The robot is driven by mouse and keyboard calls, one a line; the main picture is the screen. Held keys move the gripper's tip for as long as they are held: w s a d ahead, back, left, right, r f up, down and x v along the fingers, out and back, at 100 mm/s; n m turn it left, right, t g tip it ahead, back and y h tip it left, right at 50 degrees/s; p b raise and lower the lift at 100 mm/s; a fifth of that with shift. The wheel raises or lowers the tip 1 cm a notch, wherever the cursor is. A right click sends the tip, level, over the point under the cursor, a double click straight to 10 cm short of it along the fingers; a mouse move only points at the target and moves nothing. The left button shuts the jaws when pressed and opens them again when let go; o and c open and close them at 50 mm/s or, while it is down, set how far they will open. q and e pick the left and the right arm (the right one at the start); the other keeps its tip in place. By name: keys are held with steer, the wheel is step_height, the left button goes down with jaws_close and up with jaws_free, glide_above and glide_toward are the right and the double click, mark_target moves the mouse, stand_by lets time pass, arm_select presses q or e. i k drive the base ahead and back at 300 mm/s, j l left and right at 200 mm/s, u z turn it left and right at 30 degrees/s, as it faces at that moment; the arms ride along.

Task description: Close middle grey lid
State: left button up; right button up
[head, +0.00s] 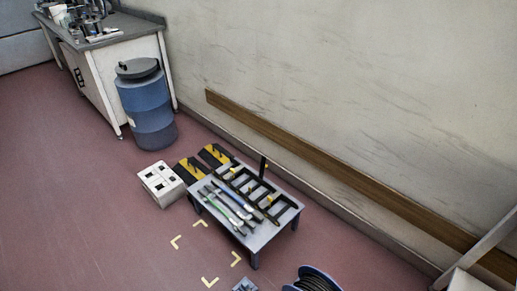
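A blue barrel (148,112) stands by the wall, beside a workbench. A dark grey lid (137,68) lies on its top; I cannot tell whether it is fully seated. No other grey lid can be made out, and nothing clearly shows as a middle one of several lids. Neither of my grippers is in view.
A low grey table (262,236) holds a dark rack and several long tools. A white box (161,184) and yellow-black blocks (190,168) are beside it. A cable reel (313,280) is at the bottom edge. A workbench (122,42) is at upper left. The red floor at left is clear.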

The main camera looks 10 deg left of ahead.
mark_target(263, 165)
steer(key=j+z, duration=0.1)
steer(key=z, duration=0.3)
steer(key=i+j+z, duration=0.1)
steer(key=z, duration=0.3)
steer(key=j+z, duration=0.1)
steer(key=z, duration=0.3)
steer(key=j+z, duration=0.2)
steer(key=j, duration=0.3)
steer(key=j+z, duration=0.25)
steer(key=j, duration=0.25)
steer(key=j+z, duration=0.2)
steer(key=j, duration=0.3)
steer(key=k+j+z, duration=0.25)
steer(key=j, duration=0.2)
steer(key=j+z, duration=0.2)
steer(key=j, duration=0.3)
steer(key=k, duration=0.05)
